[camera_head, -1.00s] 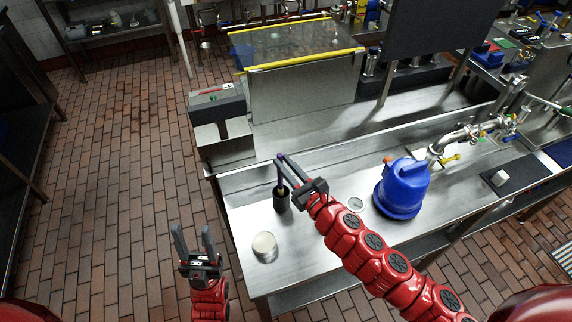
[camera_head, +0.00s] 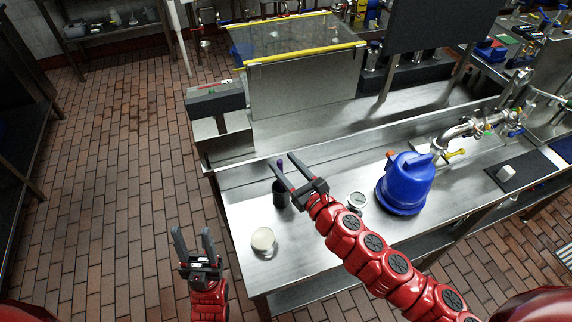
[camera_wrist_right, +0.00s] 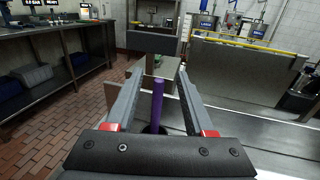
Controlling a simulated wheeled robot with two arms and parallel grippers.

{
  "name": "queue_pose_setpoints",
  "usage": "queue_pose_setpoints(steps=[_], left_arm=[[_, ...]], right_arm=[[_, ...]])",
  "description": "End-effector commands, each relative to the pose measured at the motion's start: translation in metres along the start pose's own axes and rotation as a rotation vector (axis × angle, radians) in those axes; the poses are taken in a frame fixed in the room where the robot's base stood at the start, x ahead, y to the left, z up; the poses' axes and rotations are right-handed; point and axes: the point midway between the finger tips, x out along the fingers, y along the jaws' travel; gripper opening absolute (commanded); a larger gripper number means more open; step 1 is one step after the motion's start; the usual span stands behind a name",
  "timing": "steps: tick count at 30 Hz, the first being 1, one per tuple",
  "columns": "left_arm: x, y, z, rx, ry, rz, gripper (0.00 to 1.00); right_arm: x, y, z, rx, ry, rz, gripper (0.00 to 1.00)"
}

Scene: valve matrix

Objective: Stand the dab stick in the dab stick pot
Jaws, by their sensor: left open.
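The purple dab stick stands upright in the dark dab stick pot (camera_head: 280,196) on the steel bench. Its top shows in the head view (camera_head: 280,163), and its shaft shows in the right wrist view (camera_wrist_right: 158,103). The pot is mostly hidden by the gripper in the wrist view. My right gripper (camera_head: 281,160) is open, with its fingers on either side of the stick and gaps to both in the wrist view (camera_wrist_right: 161,72). My left gripper (camera_head: 190,231) is open and empty, off the bench's left front edge.
A round pale-topped container (camera_head: 263,240) stands near the bench's front left. A small dial gauge (camera_head: 357,200) and a blue rounded vessel (camera_head: 406,183) are right of the pot. A grey box-like unit (camera_head: 216,98) stands at the back left. Bench around the pot is mostly clear.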

Motion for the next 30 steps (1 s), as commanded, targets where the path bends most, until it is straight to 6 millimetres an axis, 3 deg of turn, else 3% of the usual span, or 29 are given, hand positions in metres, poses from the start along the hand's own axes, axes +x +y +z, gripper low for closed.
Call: queue_pose_setpoints(steps=[8,13,30], left_arm=[[0.0,0.0,0.0,0.0,0.0,0.0,0.5],[0.005,0.0,-0.001,0.0,0.0,0.0,0.5],[0.053,-0.003,-0.009,0.0,0.0,0.0,0.5]], right_arm=[[-0.001,0.0,0.0,0.0,0.0,0.0,0.53],[-0.015,-0.002,0.001,-0.001,0.001,-0.004,0.53],[-0.13,-0.004,0.005,0.004,0.004,-0.012,0.53]])
